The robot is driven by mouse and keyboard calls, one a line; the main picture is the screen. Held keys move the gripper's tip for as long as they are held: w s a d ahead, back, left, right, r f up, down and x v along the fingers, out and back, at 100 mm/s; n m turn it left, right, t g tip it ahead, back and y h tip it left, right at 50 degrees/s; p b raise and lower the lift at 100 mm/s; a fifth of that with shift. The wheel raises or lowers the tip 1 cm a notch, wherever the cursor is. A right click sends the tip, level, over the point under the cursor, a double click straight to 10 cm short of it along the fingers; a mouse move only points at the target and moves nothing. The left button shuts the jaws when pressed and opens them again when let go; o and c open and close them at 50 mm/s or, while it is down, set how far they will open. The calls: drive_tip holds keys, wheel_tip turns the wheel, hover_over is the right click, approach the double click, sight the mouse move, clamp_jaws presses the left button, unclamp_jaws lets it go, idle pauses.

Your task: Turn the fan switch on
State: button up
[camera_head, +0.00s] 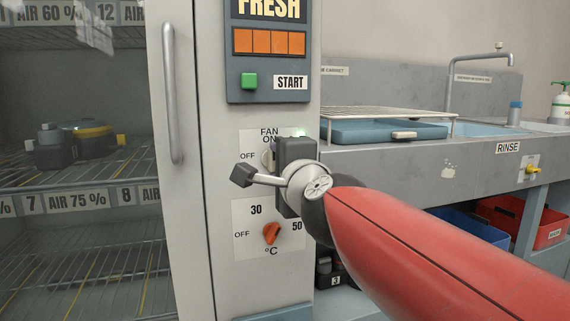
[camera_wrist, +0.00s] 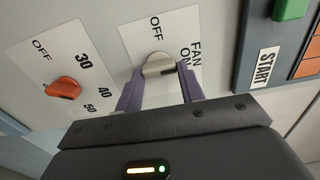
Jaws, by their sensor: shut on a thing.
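The fan switch is a pale metal knob on a white plate marked OFF and FAN ON. In the head view the knob (camera_head: 267,157) is mostly hidden behind my gripper. In the wrist view the fan switch (camera_wrist: 158,66) sits between the two purple fingers of my gripper (camera_wrist: 158,82). The fingers are shut on it. I cannot tell clearly which mark it points to. In the head view my gripper (camera_head: 282,150) is up against the cabinet panel, with my red arm coming from the lower right.
An orange temperature knob (camera_head: 271,233) is just below the fan switch. A green START button (camera_head: 249,80) is above. A glass-doored cabinet with a vertical handle (camera_head: 172,92) is at left. A sink counter (camera_head: 420,165) with a blue tray (camera_head: 375,132) is at right.

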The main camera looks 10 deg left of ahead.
drive_tip(key=o, duration=1)
drive_tip(key=v, duration=0.8)
drive_tip(key=shift+f, duration=0.1)
